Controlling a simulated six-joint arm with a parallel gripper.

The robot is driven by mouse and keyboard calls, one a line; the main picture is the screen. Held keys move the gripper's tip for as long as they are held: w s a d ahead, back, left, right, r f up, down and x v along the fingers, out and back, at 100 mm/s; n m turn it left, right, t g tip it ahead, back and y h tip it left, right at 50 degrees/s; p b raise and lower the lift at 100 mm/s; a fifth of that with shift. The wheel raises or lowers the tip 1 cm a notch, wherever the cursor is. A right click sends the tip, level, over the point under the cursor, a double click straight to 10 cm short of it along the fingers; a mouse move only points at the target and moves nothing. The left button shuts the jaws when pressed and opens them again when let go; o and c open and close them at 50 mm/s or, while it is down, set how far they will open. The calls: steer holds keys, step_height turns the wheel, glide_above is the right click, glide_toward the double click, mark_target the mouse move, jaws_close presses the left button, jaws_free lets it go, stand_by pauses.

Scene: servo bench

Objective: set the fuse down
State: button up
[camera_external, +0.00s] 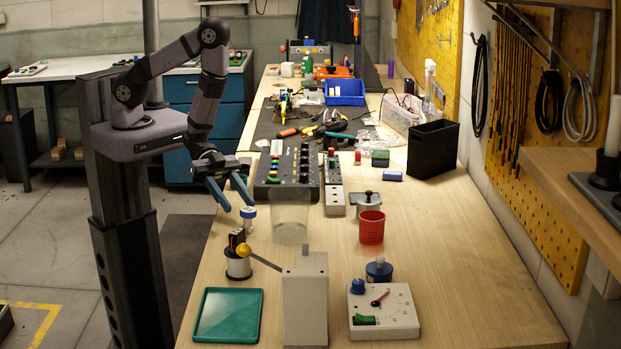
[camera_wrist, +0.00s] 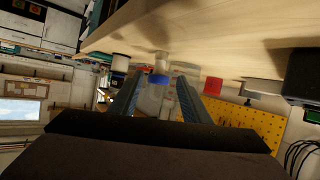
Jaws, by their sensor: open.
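The fuse seems to be the small pale piece with a blue band (camera_external: 248,213), standing near the left edge of the bench in the external view. In the wrist view its blue band (camera_wrist: 158,79) shows between my fingers, with a gap on each side. My gripper (camera_external: 239,207) is open, its two blue fingers pointing down and right just above the fuse. In the wrist view my gripper (camera_wrist: 160,82) shows both fingers spread apart. Whether a finger touches the fuse I cannot tell.
A clear cup (camera_external: 290,217) and a red cup (camera_external: 371,228) stand to the right. A round post with a yellow-knobbed lever (camera_external: 239,263) stands in front, near a grey box (camera_external: 305,297). A green tray (camera_external: 228,316) lies front left.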

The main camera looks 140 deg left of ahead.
mark_target(248, 226)
steer(key=shift+b+x, duration=0.7)
steer(key=shift+x, duration=0.35)
steer(key=shift+w+f+p, duration=0.1)
steer(key=shift+w+p, duration=0.1)
steer(key=shift+p, duration=0.1)
steer(key=shift+w+d+f, duration=0.1)
steer(key=shift+w, duration=0.1)
steer(key=shift+f+p+x, duration=0.15)
steer(key=shift+p+x, duration=0.45)
steer(key=shift+x, duration=0.5)
steer(key=shift+f+p+x, duration=0.15)
steer(key=shift+p+x, duration=0.4)
steer(key=shift+x, duration=0.55)
steer(key=shift+s, duration=0.15)
jaws_close()
